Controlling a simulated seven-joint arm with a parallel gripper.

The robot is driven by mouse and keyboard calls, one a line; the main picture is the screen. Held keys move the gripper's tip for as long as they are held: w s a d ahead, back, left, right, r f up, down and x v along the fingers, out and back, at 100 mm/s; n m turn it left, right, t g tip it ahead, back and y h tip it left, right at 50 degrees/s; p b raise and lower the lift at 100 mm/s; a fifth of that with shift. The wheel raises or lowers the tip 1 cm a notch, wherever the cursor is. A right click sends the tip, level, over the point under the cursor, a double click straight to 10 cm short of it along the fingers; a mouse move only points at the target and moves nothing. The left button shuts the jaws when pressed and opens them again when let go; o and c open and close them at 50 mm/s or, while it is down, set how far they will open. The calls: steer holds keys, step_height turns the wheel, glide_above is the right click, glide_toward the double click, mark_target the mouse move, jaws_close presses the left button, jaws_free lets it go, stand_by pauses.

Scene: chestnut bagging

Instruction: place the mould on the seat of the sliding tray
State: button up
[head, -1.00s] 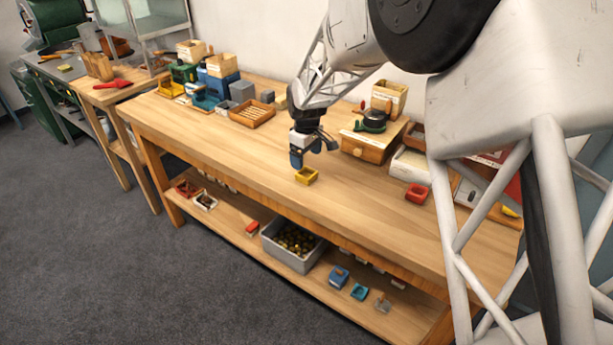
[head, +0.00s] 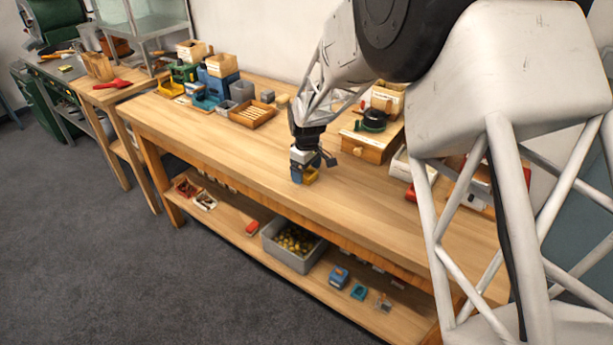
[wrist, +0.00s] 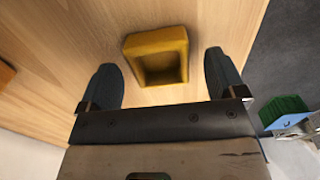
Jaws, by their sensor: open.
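A small yellow open-topped box, which looks like the mould (head: 312,175), stands on the wooden bench near its front edge. In the wrist view the yellow mould (wrist: 183,40) shows its hollow, between and slightly beyond my two dark finger pads. My gripper (head: 302,180) is open and low over the bench at the mould, partly hiding it in the head view. In the wrist view my gripper (wrist: 161,64) has a gap on each side of the mould. Green and blue devices (head: 206,101) with low trays stand at the back left; I cannot tell which holds the sliding tray's seat.
A slatted wooden tray (head: 252,115) and grey blocks stand left of my arm. A wooden drawer box (head: 366,148) stands behind right. A red box (head: 411,192) lies right. A grey bin (head: 293,246) of chestnuts is on the lower shelf. Bench front left is clear.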

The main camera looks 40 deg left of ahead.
steer(key=shift+f, duration=0.4)
steer(key=c, duration=1.1)
steer(key=shift+r, duration=0.2)
steer(key=shift+r, duration=0.55)
step_height(320, 180, up, 2)
steer(key=shift+r, duration=0.1)
steer(key=s+d, duration=0.3)
steer(key=d, duration=0.1)
steer(key=s+d+r, duration=0.1)
steer(key=s+d, duration=0.2)
steer(key=s, duration=0.1)
steer(key=s+d, duration=0.4)
steer(key=shift+d+r, duration=0.2)
steer(key=shift+d, duration=0.1)
